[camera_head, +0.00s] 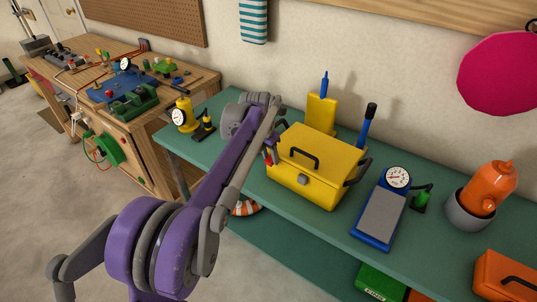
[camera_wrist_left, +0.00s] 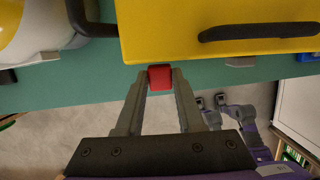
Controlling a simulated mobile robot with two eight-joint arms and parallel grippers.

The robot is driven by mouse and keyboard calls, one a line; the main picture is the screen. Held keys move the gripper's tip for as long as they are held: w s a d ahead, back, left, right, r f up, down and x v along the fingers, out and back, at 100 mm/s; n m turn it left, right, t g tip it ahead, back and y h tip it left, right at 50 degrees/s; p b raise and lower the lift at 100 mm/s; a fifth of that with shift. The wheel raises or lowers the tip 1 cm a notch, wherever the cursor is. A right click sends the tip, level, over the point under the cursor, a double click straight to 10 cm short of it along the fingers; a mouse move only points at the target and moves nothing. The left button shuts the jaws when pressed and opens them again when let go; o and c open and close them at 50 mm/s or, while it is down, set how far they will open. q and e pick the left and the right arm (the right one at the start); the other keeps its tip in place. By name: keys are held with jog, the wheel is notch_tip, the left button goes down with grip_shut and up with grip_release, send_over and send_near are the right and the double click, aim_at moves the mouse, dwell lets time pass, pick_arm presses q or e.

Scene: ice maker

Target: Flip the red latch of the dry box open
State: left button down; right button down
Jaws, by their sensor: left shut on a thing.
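The dry box is a yellow box (camera_head: 308,186) with a black lid handle, on the green bench. Its yellow top (camera_wrist_left: 165,30) fills the upper part of the left wrist view. The red latch (camera_wrist_left: 160,78) is at the box's near edge. My left gripper (camera_wrist_left: 160,80) has a finger on each side of the latch and is shut on it. In the head view my left gripper (camera_head: 270,148) is at the box's left side, partly hidden by my arm. The lid looks down. My right gripper is not recognisable in either view.
A blue scale (camera_head: 381,218) stands right of the box, a yellow gauge (camera_head: 182,117) to its left. A yellow bottle (camera_head: 321,112) and a blue-handled tool (camera_head: 366,128) stand behind it. An orange bottle (camera_head: 490,185) stands in a grey cup farther right.

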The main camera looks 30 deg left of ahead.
pick_arm(q)
jog(key=g+p, duration=0.1)
jog(key=w+g+p, duration=0.1)
jog(key=shift+d+r+g, duration=0.1)
jog(key=shift+r+g, duration=0.25)
jog(key=shift+g, duration=0.05)
jog(key=shift+w+g+y+p, duration=0.1)
jog(key=shift+g+y+p, duration=0.25)
jog(key=shift+g, duration=0.25)
jog(key=c, duration=0.5)
grip_release()
jog(key=r, duration=0.3)
jog(key=r+p, duration=0.1)
jog(key=r, duration=0.3)
jog(key=w+r+p, duration=0.1)
jog(key=r, duration=0.2)
jog(key=shift+d+r, duration=0.1)
jog(key=shift+r, duration=0.25)
